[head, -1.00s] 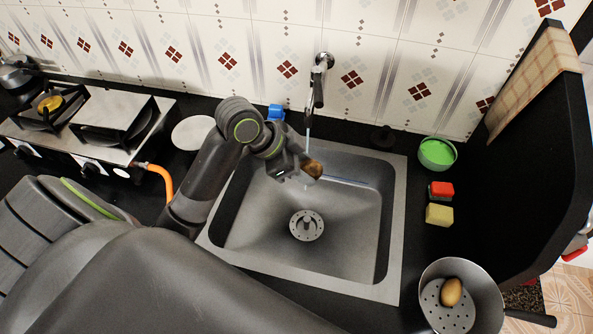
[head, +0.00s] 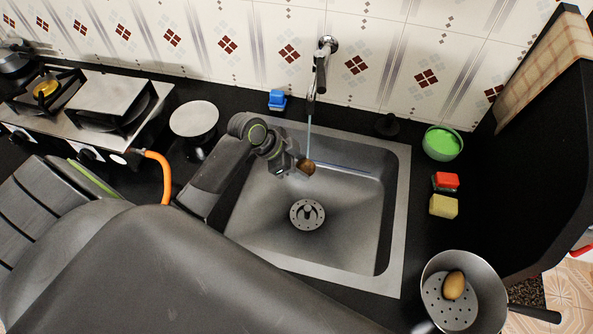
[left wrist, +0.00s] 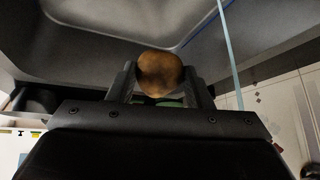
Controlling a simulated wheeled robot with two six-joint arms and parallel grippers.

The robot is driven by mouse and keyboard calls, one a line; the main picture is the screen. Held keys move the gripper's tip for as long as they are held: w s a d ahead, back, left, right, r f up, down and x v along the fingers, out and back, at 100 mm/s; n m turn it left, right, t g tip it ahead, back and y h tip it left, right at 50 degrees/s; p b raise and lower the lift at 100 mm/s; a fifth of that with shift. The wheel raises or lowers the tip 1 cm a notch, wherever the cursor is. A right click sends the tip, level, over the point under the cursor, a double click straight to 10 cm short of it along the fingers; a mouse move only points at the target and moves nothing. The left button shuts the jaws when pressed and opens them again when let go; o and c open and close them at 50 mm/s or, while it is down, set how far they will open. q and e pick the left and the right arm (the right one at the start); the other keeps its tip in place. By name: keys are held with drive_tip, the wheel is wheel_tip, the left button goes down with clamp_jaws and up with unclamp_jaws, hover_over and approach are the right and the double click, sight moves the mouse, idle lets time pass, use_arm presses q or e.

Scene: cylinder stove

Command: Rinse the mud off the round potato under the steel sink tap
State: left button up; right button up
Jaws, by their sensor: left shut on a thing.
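The round potato (head: 308,166) is brown, with darker patches in the left wrist view (left wrist: 160,72). My left gripper (head: 301,166) is shut on it and holds it over the back part of the steel sink (head: 345,225). The steel tap (head: 320,70) on the tiled wall is running. Its thin blue water stream (head: 309,135) comes down at the potato in the head view. In the left wrist view the stream (left wrist: 231,60) passes to the right of the potato, and I cannot tell whether it touches. My right gripper is not in view.
Another potato (head: 453,285) lies in a pan (head: 487,269) at the lower right. A green bowl (head: 442,143), a red sponge (head: 446,181) and a yellow sponge (head: 443,206) stand right of the sink. A stove (head: 60,120) with an orange hose (head: 160,170) is at left.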

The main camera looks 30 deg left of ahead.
use_arm(q)
drive_tip(key=w+a+f+b, duration=0.1)
drive_tip(key=w+a+b, duration=0.1)
drive_tip(key=w+b, duration=0.3)
drive_tip(key=w, duration=0.4)
drive_tip(key=shift+a+f, duration=0.2)
drive_tip(key=shift+f, duration=0.2)
drive_tip(key=shift+w, duration=0.1)
drive_tip(key=shift+d, duration=0.2)
drive_tip(key=shift+w+d, duration=0.15)
drive_tip(key=shift+d, duration=0.25)
drive_tip(key=shift+a, duration=0.15)
drive_tip(key=shift+s+a, duration=0.2)
drive_tip(key=shift+a, duration=0.3)
drive_tip(key=shift+w+d+p, duration=0.1)
drive_tip(key=shift+d+p, duration=0.1)
drive_tip(key=shift+p, duration=0.15)
